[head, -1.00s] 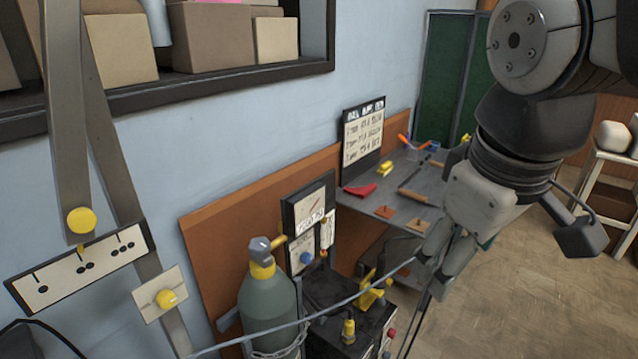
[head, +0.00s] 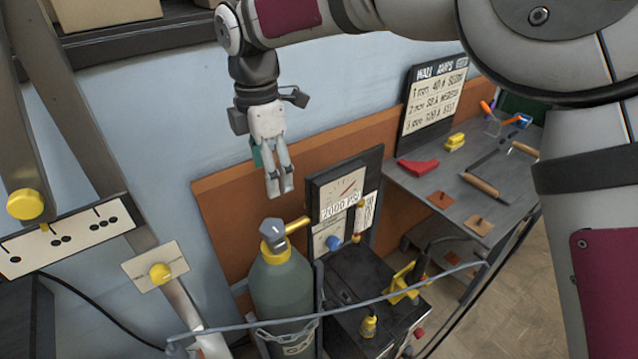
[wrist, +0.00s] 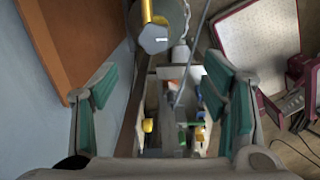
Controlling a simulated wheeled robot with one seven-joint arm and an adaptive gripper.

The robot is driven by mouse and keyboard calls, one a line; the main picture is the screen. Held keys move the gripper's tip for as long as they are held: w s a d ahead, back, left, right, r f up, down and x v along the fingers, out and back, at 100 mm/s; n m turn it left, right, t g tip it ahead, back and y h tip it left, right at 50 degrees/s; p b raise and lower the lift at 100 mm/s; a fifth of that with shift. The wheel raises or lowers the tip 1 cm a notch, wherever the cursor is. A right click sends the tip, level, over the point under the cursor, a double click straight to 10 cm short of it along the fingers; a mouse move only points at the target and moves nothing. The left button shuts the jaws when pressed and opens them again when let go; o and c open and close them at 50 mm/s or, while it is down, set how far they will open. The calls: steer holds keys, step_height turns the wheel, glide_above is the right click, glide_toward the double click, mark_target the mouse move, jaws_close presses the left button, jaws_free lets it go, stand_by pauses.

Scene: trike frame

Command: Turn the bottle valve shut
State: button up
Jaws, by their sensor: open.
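The gas bottle (head: 283,295) is a grey-green cylinder with a yellow collar, held by a chain. Its grey valve knob (head: 272,232) sits on top, with a yellow outlet pointing to the right. In the wrist view the grey valve knob (wrist: 154,38) shows at the top, beyond the fingertips. My gripper (head: 280,188) hangs pointing down above the valve, clear of it. In the wrist view my gripper (wrist: 160,85) has its green-padded fingers spread wide, with nothing held between them.
A grey cable (head: 400,293) crosses in front of the bottle. A workbench (head: 440,180) with tools is at right, the wall behind.

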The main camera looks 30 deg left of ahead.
mark_target(272, 226)
steer(key=shift+n, duration=0.3)
steer(key=f, duration=0.5)
steer(key=f+p, duration=0.1)
steer(key=f, duration=0.4)
steer(key=a+f, duration=0.1)
steer(key=f, duration=0.3)
steer(key=shift+w+a+f, duration=0.1)
steer(key=shift+f, duration=0.3)
steer(key=c, duration=1.2)
